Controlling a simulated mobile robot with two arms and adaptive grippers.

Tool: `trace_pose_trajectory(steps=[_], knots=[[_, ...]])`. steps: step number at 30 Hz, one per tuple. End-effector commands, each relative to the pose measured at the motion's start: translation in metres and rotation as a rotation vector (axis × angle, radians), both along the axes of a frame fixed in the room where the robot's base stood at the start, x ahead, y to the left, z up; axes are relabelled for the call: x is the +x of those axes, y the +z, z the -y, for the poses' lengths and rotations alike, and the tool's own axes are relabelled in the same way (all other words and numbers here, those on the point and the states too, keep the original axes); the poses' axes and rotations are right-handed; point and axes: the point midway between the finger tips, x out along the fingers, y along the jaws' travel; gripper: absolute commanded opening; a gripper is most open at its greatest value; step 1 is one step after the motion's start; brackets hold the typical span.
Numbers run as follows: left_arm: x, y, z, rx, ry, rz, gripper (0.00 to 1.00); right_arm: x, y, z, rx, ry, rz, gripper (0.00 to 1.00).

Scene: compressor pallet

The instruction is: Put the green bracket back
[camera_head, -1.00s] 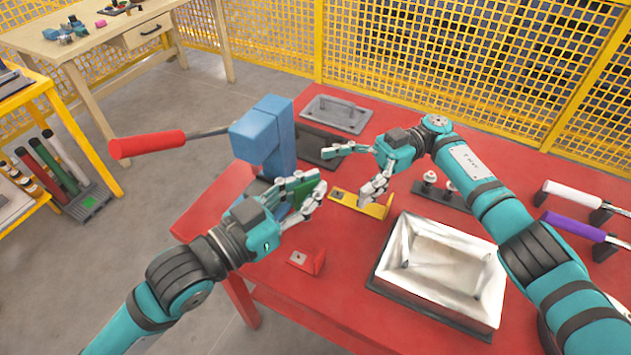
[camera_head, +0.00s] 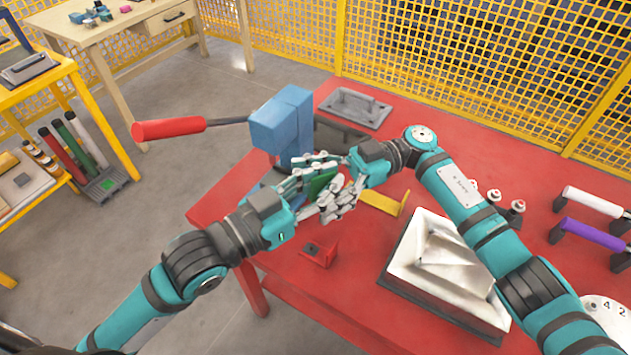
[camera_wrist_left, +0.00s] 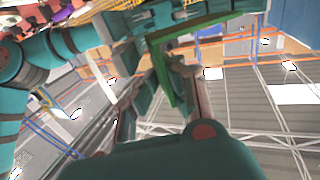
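The green bracket (camera_head: 318,184) is a thin, bent plate held up above the near left part of the red table. It also shows in the left wrist view (camera_wrist_left: 172,66) as an angled green strip between my left fingers. My left gripper (camera_head: 304,186) is shut on it. My right gripper (camera_head: 338,192) is right at the bracket, its fingers overlapping it and the left fingers in the head view. Whether the right fingers touch or grip it is hidden by the overlap.
On the red table (camera_head: 350,300) are a blue press-like block (camera_head: 283,122) with a red handle (camera_head: 168,128), a red bracket (camera_head: 320,252), a yellow bracket (camera_head: 383,203), a metal bin (camera_head: 445,262), a grey tray (camera_head: 354,108) and handles (camera_head: 590,233) at right.

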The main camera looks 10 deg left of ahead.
Motion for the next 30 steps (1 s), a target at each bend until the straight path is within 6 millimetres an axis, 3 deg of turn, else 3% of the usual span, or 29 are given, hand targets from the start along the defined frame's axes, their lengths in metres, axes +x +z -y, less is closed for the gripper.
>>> trace_pose_trajectory(steps=[1,12,14,15,22,30], knots=[[0.0,0.0005,0.0,-0.001,0.0,0.001,0.0,0.0001,0.0001,-0.0001,0.0,0.0,0.0,0.84],[-0.0006,0.0005,0.0005,-0.001,-0.002,0.0,0.0,0.0005,0.0003,-0.0001,0.0,-0.001,0.0,0.35],[-0.0007,0.0005,0.0007,-0.002,-0.002,-0.001,0.0,0.0006,0.0003,-0.0002,0.0,-0.002,0.0,0.31],[-0.0008,0.0006,0.0008,-0.003,-0.003,0.0,0.05,0.0007,0.0008,-0.0003,0.001,-0.002,0.001,0.26],[-0.0005,0.0004,0.0005,-0.001,-0.002,0.0,0.33,0.0006,0.0007,-0.0002,0.001,-0.001,0.001,0.25],[0.0004,0.0016,0.001,0.004,-0.005,0.01,0.33,0.0004,0.0006,0.0,0.001,0.0,0.001,0.25]])
